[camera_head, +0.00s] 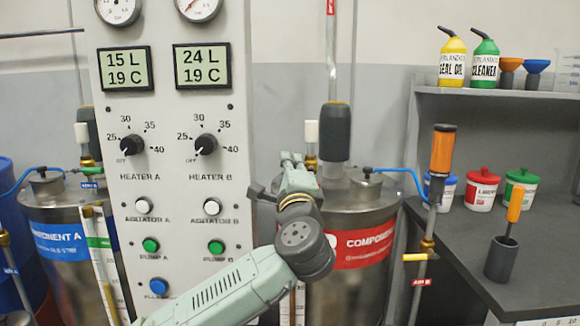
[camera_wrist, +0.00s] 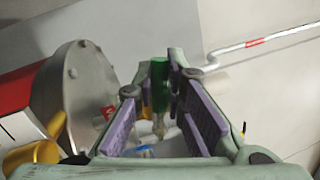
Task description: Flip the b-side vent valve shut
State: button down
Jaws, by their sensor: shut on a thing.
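My gripper (camera_head: 290,162) is just left of the fitting at tank-lid height; my own wrist partly hides that area. In the wrist view my gripper (camera_wrist: 160,90) has purple-padded fingers closed on a narrow green piece (camera_wrist: 159,88) between the tips. I cannot tell whether this is the valve's handle, or how the valve stands. A small red tag (camera_wrist: 108,113) shows beside the tank lid (camera_wrist: 75,85).
The control panel (camera_head: 180,70) stands close on the left of my arm. A dark-capped cylinder (camera_head: 335,130) rises above the tank. A pipe with an orange handle (camera_head: 443,150) and a grey bench (camera_head: 500,235) with tubs are on the right.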

jog(key=shift+f+n+b, duration=0.45)
jog(key=shift+n+b, duration=0.15)
jog(key=shift+b, duration=0.05)
jog(key=shift+a+f+n+y+b, duration=0.15)
jog(key=shift+n+y+b, duration=0.15)
jog(key=shift+n, duration=0.4)
jog(key=shift+d+f+n+y+b, duration=0.1)
jog(key=shift+n+y+b, duration=0.15)
jog(key=shift+n, duration=0.45)
jog(key=c, duration=1.6)
grip_release()
jog(key=shift+c, duration=0.2)
jog(key=v, duration=1.2)
jog(key=shift+r, duration=0.3)
